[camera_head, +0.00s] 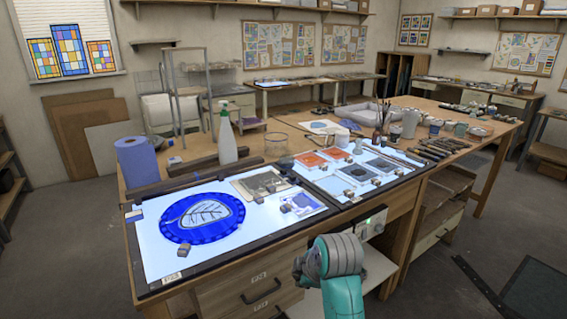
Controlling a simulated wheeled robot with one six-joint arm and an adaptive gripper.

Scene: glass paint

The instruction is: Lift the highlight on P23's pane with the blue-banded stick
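A round blue pane (174,226) with a pale leaf shape in its middle lies on the lit left panel of the light table (150,255). A small label (172,278) sits at that panel's front edge; its print is too small to read surely. Several thin sticks or tools (430,150) lie in a row on the wooden bench to the right of the light table. I cannot make out a blue band on any of them. My teal and grey arm shows at the bottom, in front of the light table. My gripper is not in view.
Small blocks stand beside the panes. Smaller panes (358,172) lie on the right lit panel. A spray bottle (226,135), a blue paper roll (137,162) and a glass beaker (276,144) stand behind. Jars and cups (410,123) crowd the bench. Floor at right is partly clear.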

